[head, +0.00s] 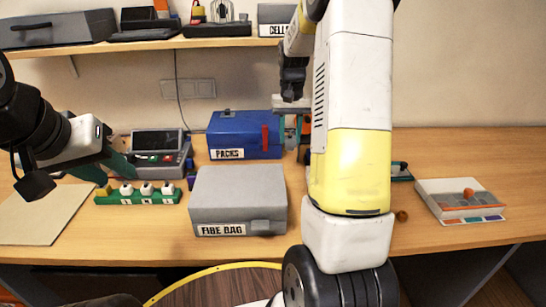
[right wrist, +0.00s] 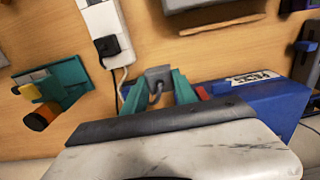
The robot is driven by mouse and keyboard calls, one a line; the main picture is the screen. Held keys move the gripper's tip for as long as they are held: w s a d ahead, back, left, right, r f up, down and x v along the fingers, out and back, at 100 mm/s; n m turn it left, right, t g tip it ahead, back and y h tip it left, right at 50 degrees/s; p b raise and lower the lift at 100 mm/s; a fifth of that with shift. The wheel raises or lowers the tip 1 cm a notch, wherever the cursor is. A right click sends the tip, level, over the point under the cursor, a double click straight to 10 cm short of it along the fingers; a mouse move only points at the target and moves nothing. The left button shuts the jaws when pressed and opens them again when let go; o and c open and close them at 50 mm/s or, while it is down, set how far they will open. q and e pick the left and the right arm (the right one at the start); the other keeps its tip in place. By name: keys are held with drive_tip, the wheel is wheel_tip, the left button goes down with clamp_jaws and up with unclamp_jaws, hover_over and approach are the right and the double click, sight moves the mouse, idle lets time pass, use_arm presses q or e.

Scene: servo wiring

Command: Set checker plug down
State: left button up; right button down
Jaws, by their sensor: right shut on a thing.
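My right gripper (right wrist: 158,92) has teal fingers shut on a small grey plug (right wrist: 158,76) with a grey lead looping at it. The plug is held above the wooden table, beside the blue box. In the head view my right gripper (head: 297,128) points down just right of the blue box, partly behind my own arm; I cannot make out the plug there. My left gripper (head: 118,163) is at the left, over the table near the green strip. I cannot tell whether its teal fingers are apart. The grey checker unit (head: 158,155) with a dark screen stands beside it.
A blue PACKS box (head: 228,135) and grey FIRE BAG box (head: 238,190) stand mid-table. A green strip (head: 138,195) with white knobs lies left.

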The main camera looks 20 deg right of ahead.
drive_tip(key=shift+w+f, duration=0.15)
drive_tip(key=shift+f, duration=0.15)
wheel_tip(320, 180, down, 9)
drive_tip(key=shift+f, duration=0.2)
drive_tip(key=shift+f, duration=0.15)
drive_tip(key=c, duration=1)
unclamp_jaws()
drive_tip(key=shift+o, duration=0.2)
